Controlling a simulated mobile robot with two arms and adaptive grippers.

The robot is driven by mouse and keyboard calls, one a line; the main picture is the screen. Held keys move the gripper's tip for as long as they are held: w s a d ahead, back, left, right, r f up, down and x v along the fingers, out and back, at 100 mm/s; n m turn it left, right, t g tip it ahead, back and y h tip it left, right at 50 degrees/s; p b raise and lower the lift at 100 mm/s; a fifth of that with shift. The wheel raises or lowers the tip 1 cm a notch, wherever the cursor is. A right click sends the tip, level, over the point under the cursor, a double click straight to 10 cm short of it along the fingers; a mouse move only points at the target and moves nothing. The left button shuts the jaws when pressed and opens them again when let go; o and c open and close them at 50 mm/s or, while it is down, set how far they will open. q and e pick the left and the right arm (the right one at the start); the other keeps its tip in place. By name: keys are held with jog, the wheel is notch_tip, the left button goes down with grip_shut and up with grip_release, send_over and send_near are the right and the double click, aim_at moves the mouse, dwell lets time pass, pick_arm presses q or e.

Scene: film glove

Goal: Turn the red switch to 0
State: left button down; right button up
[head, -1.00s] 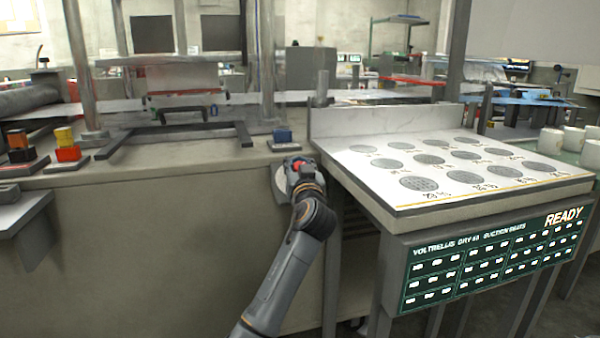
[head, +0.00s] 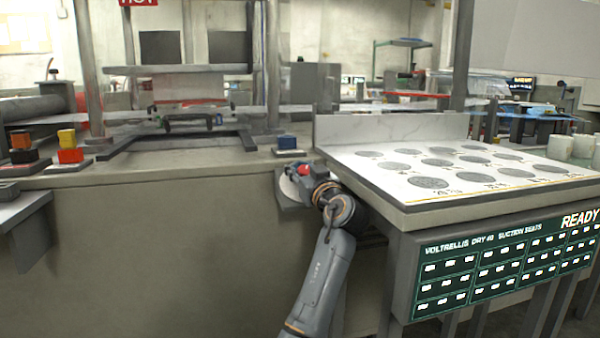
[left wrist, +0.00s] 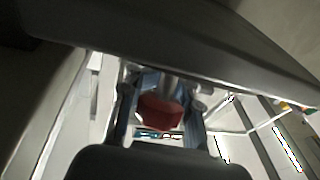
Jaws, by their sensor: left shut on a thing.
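The red switch (head: 304,169) sits on a round grey plate (head: 287,187) on the front of the beige machine, just left of the white-topped table. My left gripper (head: 308,177) is at the switch, with its wrist coming up from below right and covering part of it. In the left wrist view the red switch (left wrist: 160,113) lies between the two fingers of my left gripper (left wrist: 159,122), which is shut on it. The switch's markings are hidden, so I cannot tell its setting. My right gripper is not in view.
A table with grey discs (head: 428,182) and a green READY panel (head: 500,262) stands close right of my left arm. A blue button block (head: 287,140) is above the switch. Red and yellow blocks (head: 69,155) stand at the left.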

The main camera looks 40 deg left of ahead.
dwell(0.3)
pick_arm(q)
jog(key=c, duration=1.2)
grip_release()
jog(key=v, duration=1.2)
